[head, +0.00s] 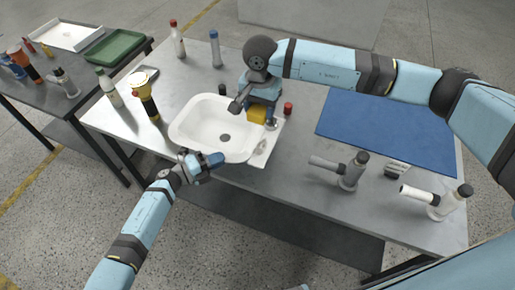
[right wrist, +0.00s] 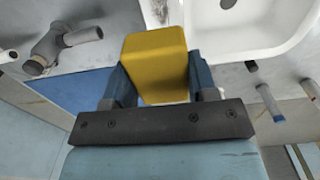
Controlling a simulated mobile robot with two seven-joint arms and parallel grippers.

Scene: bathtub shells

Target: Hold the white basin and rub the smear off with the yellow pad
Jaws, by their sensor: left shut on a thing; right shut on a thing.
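The white basin (head: 190,126) sits on the grey table, with its dark drain showing; part of it also shows in the right wrist view (right wrist: 262,42). My left gripper (head: 207,161) is shut on the basin's near rim. My right gripper (head: 257,106) is shut on the yellow pad (head: 257,115), over the basin's right side. In the right wrist view the pad (right wrist: 155,60) sits between the fingers, beside the basin. A faint brownish mark (right wrist: 158,12) shows on the pale deck beside the bowl there; I cannot tell whether the pad touches the surface.
A blue mat (head: 385,130) lies on the right of the table, with grey taps (head: 350,172) in front. A red-capped item (head: 288,109) stands close to my right gripper. A yellow-black tool (head: 146,97) and several bottles stand left and behind. A side table holds a green tray (head: 112,47).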

